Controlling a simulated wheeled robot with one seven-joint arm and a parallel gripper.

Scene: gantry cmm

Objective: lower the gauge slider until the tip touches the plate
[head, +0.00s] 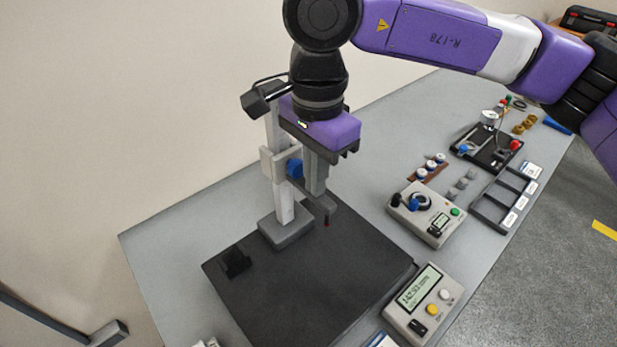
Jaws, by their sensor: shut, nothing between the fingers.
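A grey gauge stand with an upright column (284,207) rises from a block at the back of the black plate (300,290). Its slider (267,163) sits partway up the column and has a blue knob (294,168). My gripper (317,190) points down, shut and empty, just right of the knob and above that arm. It hides part of the slider; contact is unclear.
A readout box (423,300) with a lit display stands at the plate's right front. A small black block (236,262) lies on the plate's left. A dial box (426,212), a black tray (503,200) and other fixtures fill the table's right. The plate's middle is clear.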

